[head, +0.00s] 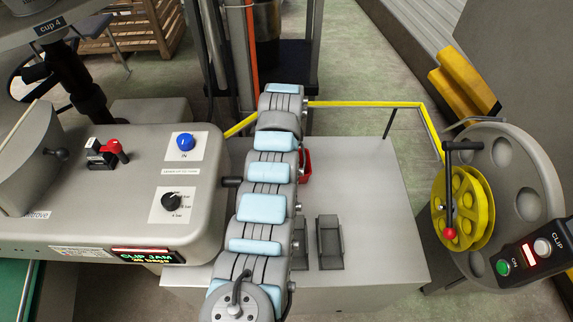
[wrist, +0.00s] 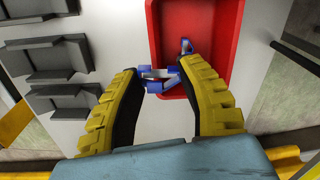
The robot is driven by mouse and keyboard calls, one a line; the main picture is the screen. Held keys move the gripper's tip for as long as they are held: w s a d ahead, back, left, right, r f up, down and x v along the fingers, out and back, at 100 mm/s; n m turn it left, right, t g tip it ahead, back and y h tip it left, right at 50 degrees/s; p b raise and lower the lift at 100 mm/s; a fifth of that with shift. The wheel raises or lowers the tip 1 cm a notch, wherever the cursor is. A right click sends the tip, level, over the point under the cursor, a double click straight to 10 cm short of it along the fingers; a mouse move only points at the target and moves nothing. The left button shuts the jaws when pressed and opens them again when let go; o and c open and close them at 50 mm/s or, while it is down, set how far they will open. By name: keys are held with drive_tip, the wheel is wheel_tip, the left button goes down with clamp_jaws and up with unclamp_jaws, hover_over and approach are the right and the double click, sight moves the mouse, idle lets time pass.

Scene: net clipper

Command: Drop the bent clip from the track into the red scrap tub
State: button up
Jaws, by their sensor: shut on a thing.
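In the wrist view, my gripper (wrist: 160,74) has its two yellow ribbed fingers shut on the bent clip (wrist: 171,78), a small blue and grey piece between the fingertips. The clip overlaps the left part of the red scrap tub (wrist: 195,15) in the picture. Its left end shows against the tub's left edge. I cannot tell its exact height above the tub. Another small blue and grey piece (wrist: 187,46) shows inside the tub. In the head view, my arm hides most of the tub (head: 307,166), and the gripper is not visible there.
Dark grey holders (wrist: 55,60) stand on the pale surface left of the tub; two show in the head view (head: 330,243). A control box (head: 140,170) with a "CLIP JAM" display is at left. A yellow reel (head: 465,205) is at right. The pale top right of the holders is clear.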

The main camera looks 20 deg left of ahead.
drive_tip(key=shift+w+f, duration=0.25)
drive_tip(key=shift+w, duration=0.05)
drive_tip(key=shift+w+a+f+b, duration=0.15)
drive_tip(key=shift+w+f+b, duration=0.15)
drive_tip(key=shift+b, duration=0.25)
drive_tip(key=shift+f, duration=0.1)
drive_tip(key=shift+w+f+b, duration=0.2)
drive_tip(key=shift+f+b, duration=0.05)
drive_tip(key=shift+b, duration=0.3)
drive_tip(key=shift+f+b, duration=0.9)
drive_tip(key=shift+f, duration=0.5)
drive_tip(key=shift+f, duration=0.15)
drive_tip(key=shift+f+b, duration=0.35)
drive_tip(key=shift+b, duration=0.1)
drive_tip(key=shift+f, duration=0.2)
